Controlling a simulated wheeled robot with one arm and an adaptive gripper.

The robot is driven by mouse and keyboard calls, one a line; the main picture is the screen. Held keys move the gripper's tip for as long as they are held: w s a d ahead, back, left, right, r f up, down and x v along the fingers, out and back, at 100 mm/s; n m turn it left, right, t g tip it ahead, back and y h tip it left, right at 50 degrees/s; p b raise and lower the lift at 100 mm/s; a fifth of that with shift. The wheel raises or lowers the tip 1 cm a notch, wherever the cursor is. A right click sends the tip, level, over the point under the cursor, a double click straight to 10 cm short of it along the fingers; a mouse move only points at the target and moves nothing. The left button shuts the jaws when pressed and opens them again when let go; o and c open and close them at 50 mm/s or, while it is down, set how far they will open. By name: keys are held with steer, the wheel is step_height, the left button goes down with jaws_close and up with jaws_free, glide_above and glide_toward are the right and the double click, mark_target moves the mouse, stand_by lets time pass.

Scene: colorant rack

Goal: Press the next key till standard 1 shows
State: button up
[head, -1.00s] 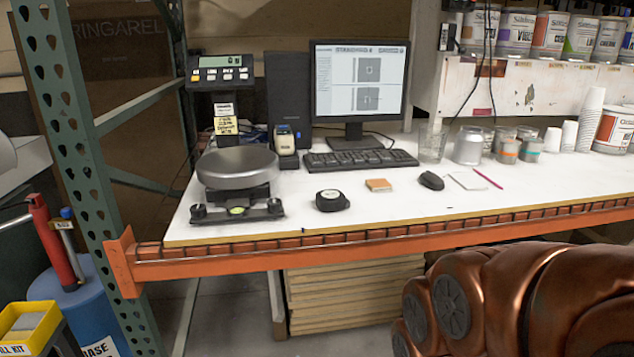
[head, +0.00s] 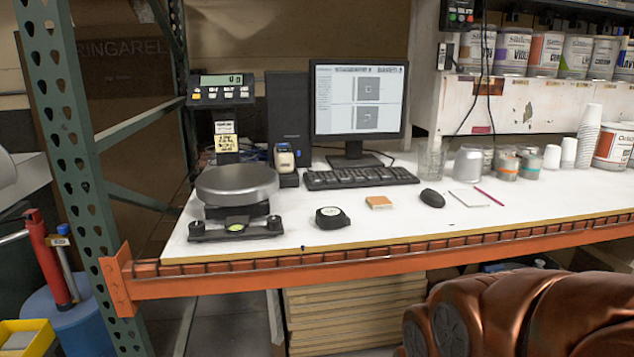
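A monitor (head: 360,97) is on at the back of the white bench, showing a header line and two framed pictures. Its header is too small to read surely. A black keyboard (head: 361,177) lies in front of it; single key labels cannot be read. A scale display with a row of keys (head: 222,90) stands on a post at the left and reads what looks like zeros. A small handheld device (head: 285,159) stands beside the dark computer tower. My gripper is not in view; only copper-coloured parts of my arm show at the bottom right.
A round scale pan (head: 237,184), tape measure (head: 332,217), orange pad (head: 379,202), mouse (head: 432,198) and pencil (head: 489,197) lie on the bench. Cups and tins (head: 507,165) stand right. An orange beam (head: 380,272) edges the front, with a green post (head: 72,150) at left.

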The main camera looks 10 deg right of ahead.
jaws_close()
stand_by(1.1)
